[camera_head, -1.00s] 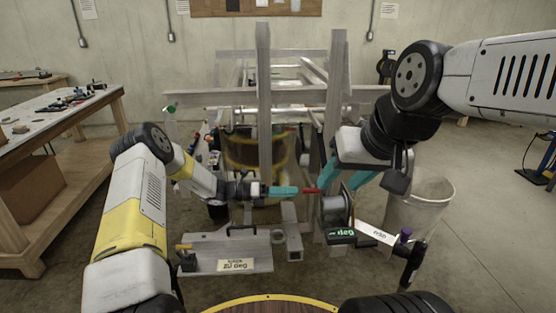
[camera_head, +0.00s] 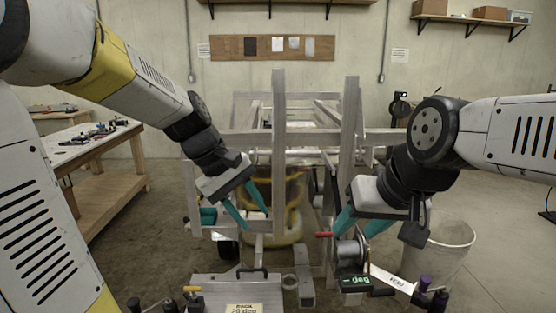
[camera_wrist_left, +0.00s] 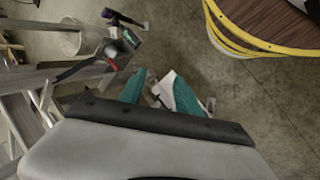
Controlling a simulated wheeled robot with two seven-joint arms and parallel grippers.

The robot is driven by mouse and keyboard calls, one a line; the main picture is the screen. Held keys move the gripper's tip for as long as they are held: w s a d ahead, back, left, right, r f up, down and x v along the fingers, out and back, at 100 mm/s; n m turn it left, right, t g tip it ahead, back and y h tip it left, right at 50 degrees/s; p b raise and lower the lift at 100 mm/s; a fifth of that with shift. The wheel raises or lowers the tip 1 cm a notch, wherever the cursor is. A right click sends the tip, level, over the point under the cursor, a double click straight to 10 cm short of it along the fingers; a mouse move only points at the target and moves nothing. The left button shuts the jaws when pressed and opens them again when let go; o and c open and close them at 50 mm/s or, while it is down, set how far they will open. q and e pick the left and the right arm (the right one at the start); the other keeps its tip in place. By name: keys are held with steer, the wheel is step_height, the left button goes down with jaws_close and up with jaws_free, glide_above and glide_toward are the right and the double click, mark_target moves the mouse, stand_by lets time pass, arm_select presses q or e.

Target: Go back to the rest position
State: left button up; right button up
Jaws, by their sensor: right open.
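My left gripper (camera_head: 256,222) is raised in front of the aluminium trailer frame, left of the winch. The winch's red handle grip (camera_head: 324,234) sticks out to the left, apart from my left gripper.
The aluminium trailer frame (camera_head: 278,150) stands upright close in front. An angle display (camera_head: 354,281) sits below the winch. A grey bin (camera_head: 440,250) stands at the right, a workbench (camera_head: 95,145) at the left. Open floor lies at the far right.

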arm_select(q)
steer(key=s+a+r+m+t+y, duration=0.3)
steer(key=s+a+m, duration=0.4)
steer(key=s, duration=0.3)
steer(key=shift+s+a+r+t, duration=0.2)
steer(key=shift+s+a+t, duration=0.1)
steer(key=shift+a+t, duration=0.4)
steer(key=shift+d, duration=0.15)
stand_by(1.0)
